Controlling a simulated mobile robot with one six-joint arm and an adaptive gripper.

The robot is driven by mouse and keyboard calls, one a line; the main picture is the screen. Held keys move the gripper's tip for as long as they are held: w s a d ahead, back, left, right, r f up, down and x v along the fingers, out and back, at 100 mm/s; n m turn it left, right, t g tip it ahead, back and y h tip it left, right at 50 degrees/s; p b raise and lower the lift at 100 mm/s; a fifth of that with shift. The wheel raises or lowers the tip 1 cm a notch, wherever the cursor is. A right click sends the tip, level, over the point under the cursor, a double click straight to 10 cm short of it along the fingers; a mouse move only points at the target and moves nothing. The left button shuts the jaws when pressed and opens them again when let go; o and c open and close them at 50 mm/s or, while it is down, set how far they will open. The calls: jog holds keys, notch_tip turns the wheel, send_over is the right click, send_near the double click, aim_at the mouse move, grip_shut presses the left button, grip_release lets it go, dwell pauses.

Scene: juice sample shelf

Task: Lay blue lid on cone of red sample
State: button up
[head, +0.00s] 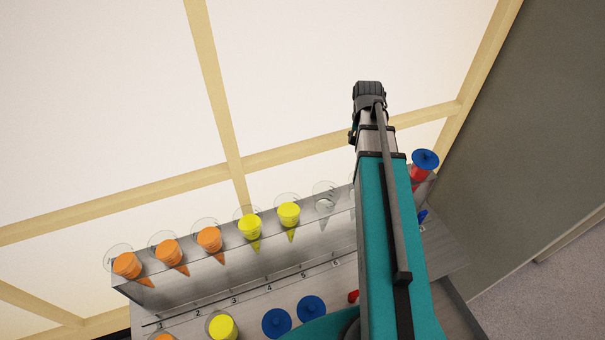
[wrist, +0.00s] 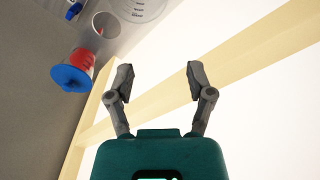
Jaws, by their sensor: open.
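The red sample (head: 419,174) is in a cone at the right end of the shelf, and it also shows at the left of the wrist view (wrist: 82,60). A blue lid (head: 425,159) lies over the wide end of this cone; in the wrist view the lid (wrist: 72,79) covers the red end, with a small knob showing. Two more blue lids (head: 276,322) (head: 311,308) lie on the lower surface in front of the shelf. My gripper (wrist: 158,80) is open with nothing between its fingers, apart from the red sample and its lid.
The metal shelf (head: 190,288) holds orange cones (head: 127,265), yellow cones (head: 250,227) and a clear cone (head: 325,207). My arm hides part of the shelf's right side. A pale panelled wall (head: 110,90) is behind.

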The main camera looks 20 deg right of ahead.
jog(key=s+a+n, duration=0.3)
jog(key=s+a, duration=0.1)
jog(key=a, duration=0.6)
jog(key=s+a+n, duration=0.3)
jog(key=a+n, duration=0.1)
jog(key=a, duration=0.7)
jog(key=shift+s, duration=0.4)
jog(key=shift+f, duration=0.1)
